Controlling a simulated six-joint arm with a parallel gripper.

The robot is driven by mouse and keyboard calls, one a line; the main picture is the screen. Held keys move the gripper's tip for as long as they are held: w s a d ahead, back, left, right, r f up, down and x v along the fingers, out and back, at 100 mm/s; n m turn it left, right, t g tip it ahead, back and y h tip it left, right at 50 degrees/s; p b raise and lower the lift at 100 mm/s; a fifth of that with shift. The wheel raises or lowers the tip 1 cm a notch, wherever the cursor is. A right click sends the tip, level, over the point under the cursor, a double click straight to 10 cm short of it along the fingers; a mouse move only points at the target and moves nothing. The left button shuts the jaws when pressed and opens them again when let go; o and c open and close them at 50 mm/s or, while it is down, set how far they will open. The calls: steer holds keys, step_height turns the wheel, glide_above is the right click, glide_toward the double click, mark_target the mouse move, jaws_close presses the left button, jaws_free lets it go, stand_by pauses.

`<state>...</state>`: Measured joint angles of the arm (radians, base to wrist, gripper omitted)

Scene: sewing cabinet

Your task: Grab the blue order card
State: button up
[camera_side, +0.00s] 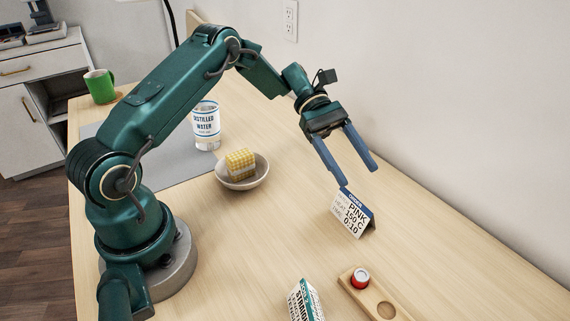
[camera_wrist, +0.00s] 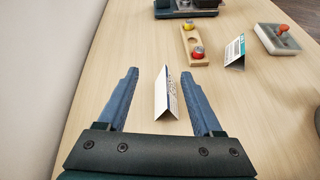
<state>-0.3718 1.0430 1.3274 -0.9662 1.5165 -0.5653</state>
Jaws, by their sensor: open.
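The blue order card (camera_side: 352,215) is a folded white tent card with a blue top strip and the words PINK, 150 C and 0-10. It stands upright on the table. In the wrist view the card (camera_wrist: 162,95) stands ahead, between the lines of the two fingers, nearer the right one. My gripper (camera_side: 358,176) is open and empty. In the side view its fingers point down toward the card, with the tips near its top edge. I cannot tell whether a fingertip touches it.
A green-banded card (camera_side: 304,301) and a wooden holder (camera_side: 352,283) with a red-topped pot (camera_side: 360,278) stand nearby. A bowl (camera_side: 243,179) with a yellow block, a distilled water jar (camera_side: 206,126) and a green mug (camera_side: 100,86) stand farther back. The wall runs along one side.

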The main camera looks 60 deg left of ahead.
steer(key=n, duration=0.1)
glide_toward(370, 225)
steer(key=shift+d+f+h, duration=0.2)
steer(key=shift+f+h, duration=0.2)
steer(key=shift+x, duration=2.4)
steer(key=shift+f, duration=0.1)
jaws_close()
